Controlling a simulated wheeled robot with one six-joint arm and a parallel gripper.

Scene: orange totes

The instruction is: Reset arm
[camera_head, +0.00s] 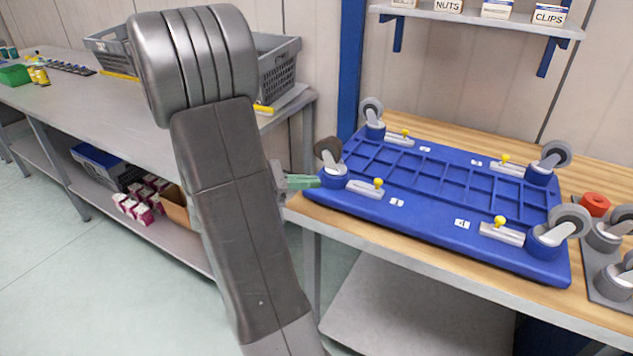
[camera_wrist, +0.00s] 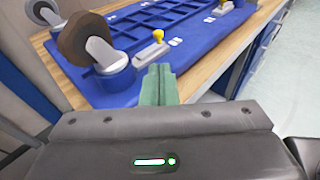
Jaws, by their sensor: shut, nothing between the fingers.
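My arm rises through the left middle of the head view and hides part of the metal bench behind it. My gripper (camera_head: 314,182) has green fingers, which are shut with nothing between them. In the head view its tips appear at the near left corner of the blue dolly (camera_head: 430,222). In the wrist view the shut fingers (camera_wrist: 158,80) point toward the blue dolly (camera_wrist: 118,93), close to the caster with a brown wheel (camera_wrist: 87,38). I cannot tell whether the fingertips touch the dolly.
The dolly lies wheels up on a wooden-topped workbench (camera_head: 595,312), with grey casters and yellow-knobbed latches. A shelf with labelled boxes (camera_head: 480,20) hangs above. A grey crate (camera_head: 278,75) stands behind my arm.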

